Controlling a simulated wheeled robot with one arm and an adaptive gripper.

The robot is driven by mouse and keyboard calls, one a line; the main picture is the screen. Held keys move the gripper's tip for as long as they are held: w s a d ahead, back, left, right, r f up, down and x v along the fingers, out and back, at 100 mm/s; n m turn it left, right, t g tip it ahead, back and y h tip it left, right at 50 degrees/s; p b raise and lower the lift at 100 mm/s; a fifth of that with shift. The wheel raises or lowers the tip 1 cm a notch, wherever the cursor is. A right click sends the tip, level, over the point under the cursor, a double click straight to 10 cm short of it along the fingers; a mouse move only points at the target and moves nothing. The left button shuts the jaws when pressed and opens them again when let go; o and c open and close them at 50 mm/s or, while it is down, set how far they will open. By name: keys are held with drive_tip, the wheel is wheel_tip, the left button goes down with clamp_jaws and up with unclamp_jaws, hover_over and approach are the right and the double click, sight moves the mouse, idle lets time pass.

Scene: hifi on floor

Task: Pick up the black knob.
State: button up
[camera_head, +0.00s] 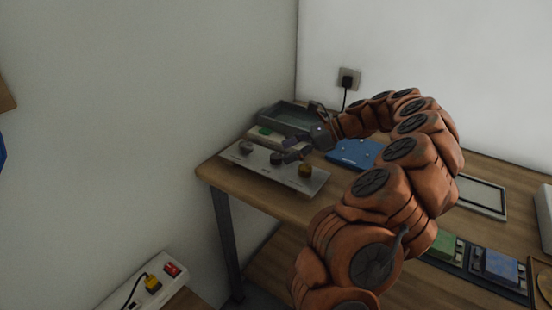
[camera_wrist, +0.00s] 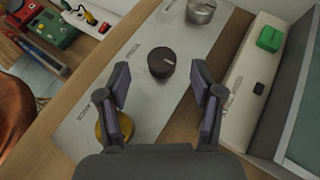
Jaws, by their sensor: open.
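The black knob (camera_wrist: 161,62) stands on a grey metal plate (camera_wrist: 100,92) on the wooden table. In the wrist view it lies just beyond and between the fingertips of my gripper (camera_wrist: 160,88), which is open and empty. The fingers do not touch it. In the head view the black knob (camera_head: 277,158) sits mid-plate, between a silver knob (camera_head: 245,147) and a brass knob (camera_head: 305,170). My gripper (camera_head: 293,150) is above the plate, close to the black knob. The brass knob is partly hidden behind the left finger in the wrist view.
A white box with a green button (camera_wrist: 270,38) lies alongside the plate, with a grey-green tray (camera_head: 283,118) behind it. A blue panel (camera_head: 355,153) is to the right in the head view. A wall socket (camera_head: 348,78) with a plugged cable is above the table.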

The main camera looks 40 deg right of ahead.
sight(277, 156)
drive_tip(key=x, duration=0.3)
drive_tip(key=shift+w+a+f, duration=0.1)
drive_tip(key=shift+w+f, duration=0.05)
drive_tip(key=shift+f, duration=0.05)
drive_tip(key=shift+c, duration=0.2)
drive_tip(key=c, duration=1)
